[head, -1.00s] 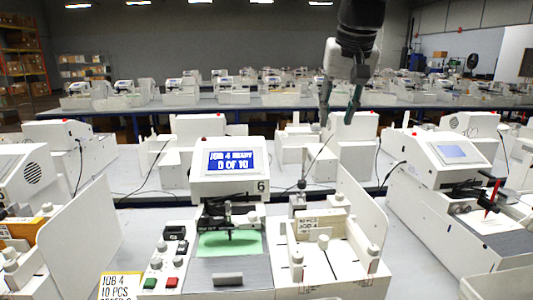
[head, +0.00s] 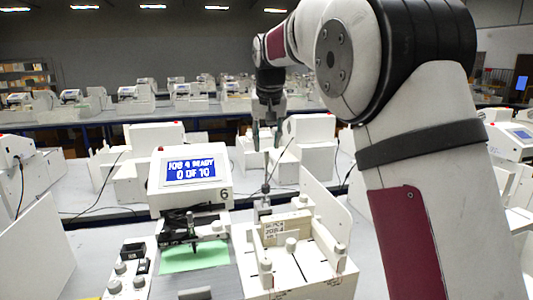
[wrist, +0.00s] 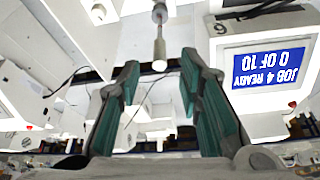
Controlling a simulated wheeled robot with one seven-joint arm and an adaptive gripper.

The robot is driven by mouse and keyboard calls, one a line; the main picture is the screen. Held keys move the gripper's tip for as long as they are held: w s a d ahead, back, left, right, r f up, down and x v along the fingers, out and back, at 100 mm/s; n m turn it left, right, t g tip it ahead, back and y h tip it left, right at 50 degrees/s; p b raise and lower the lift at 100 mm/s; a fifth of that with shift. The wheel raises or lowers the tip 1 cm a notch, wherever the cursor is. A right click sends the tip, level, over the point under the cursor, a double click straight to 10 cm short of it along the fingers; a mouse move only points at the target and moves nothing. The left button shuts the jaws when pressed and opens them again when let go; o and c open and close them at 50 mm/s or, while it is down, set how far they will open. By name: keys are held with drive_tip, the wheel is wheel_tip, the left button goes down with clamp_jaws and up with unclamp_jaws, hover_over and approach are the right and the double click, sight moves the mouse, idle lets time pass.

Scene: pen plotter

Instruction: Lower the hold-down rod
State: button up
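The plotter numbered 6 has a screen (head: 191,170) reading "JOB 4 READY 0 OF 10". A thin upright rod (head: 267,179), apparently the hold-down rod, stands right of the screen, behind the card holder (head: 287,230). In the wrist view, a pale rod (wrist: 159,48) with a round collar lies ahead, between the fingertips in the picture. My gripper (head: 266,137) points down above this area, and its teal fingers (wrist: 159,66) are apart with nothing between them. I cannot tell the exact gap to the rod.
A green sheet (head: 194,257) lies on the plotter bed under the black pen carriage (head: 193,228). A tall white side panel (head: 325,210) stands right of the card holder. Buttons and knobs (head: 130,268) sit at the left. Other plotters stand behind.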

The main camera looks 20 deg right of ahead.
sight(267, 151)
drive_tip(key=shift+p+x, duration=0.3)
drive_tip(key=shift+x, duration=2.35)
clamp_jaws()
